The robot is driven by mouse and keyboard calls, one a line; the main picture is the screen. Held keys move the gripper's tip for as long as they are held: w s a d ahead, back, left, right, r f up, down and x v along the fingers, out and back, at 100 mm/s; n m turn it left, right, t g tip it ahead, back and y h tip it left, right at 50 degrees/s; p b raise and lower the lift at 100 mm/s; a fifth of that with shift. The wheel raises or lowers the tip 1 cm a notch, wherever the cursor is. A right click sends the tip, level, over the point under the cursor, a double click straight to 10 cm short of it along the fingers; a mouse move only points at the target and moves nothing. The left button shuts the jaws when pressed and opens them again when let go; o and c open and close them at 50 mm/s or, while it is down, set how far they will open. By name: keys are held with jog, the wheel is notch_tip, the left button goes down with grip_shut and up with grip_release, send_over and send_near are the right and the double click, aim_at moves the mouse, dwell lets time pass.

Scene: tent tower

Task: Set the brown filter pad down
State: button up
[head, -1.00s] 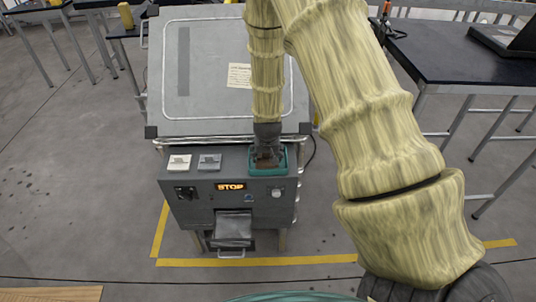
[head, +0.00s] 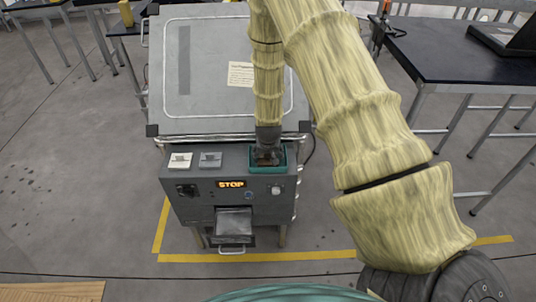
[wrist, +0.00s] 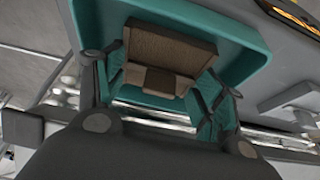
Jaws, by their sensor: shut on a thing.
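The brown filter pad (wrist: 168,52) shows in the wrist view, with a small raised brown grip block on it. It is inside the teal tray (wrist: 245,62), whose walls rise around it. My gripper (wrist: 163,82) is shut on the pad's block, with one finger on each side. In the head view my gripper (head: 267,152) points down into the teal tray (head: 282,157) at the right of the grey machine's top. My fingers mostly hide the pad there. I cannot tell whether the pad touches the tray floor.
The grey machine (head: 205,212) has an orange "STOP" display (head: 231,184) on its front. A white block (head: 180,161) and a grey block (head: 210,160) sit on its top, left of the tray. A large tilted grey panel (head: 215,105) stands behind. A black table (head: 455,60) is at right.

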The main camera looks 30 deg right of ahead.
jog(key=shift+f, duration=0.1)
jog(key=o, duration=1)
jog(key=b+v, duration=0.2)
jog(key=v, duration=1)
jog(key=s+a+f+n+g, duration=0.15)
jog(key=s+a+f, duration=0.35)
jog(key=s+f, duration=0.5)
jog(key=s+a+f+n, duration=0.1)
jog(key=s+a+f, duration=0.3)
jog(key=s, duration=0.4)
jog(key=s+a+f+n+g+y, duration=0.1)
jog(key=s+a+f, duration=0.3)
jog(key=s, duration=0.5)
jog(key=s+a+f+n+g+y, duration=0.1)
jog(key=s+a+f+n, duration=0.1)
jog(key=s+a+f, duration=0.2)
jog(key=shift+s+a+f+n+g, duration=0.15)
jog(key=shift+s+f, duration=0.2)
jog(key=shift+s, duration=0.4)
jog(key=shift+s+a+f, duration=0.1)
jog(key=shift+s+f, duration=0.3)
jog(key=shift+s, duration=0.35)
jog(key=shift+s+a+f+n+g, duration=0.15)
jog(key=shift+s+f, duration=0.2)
jog(key=shift+s, duration=0.4)
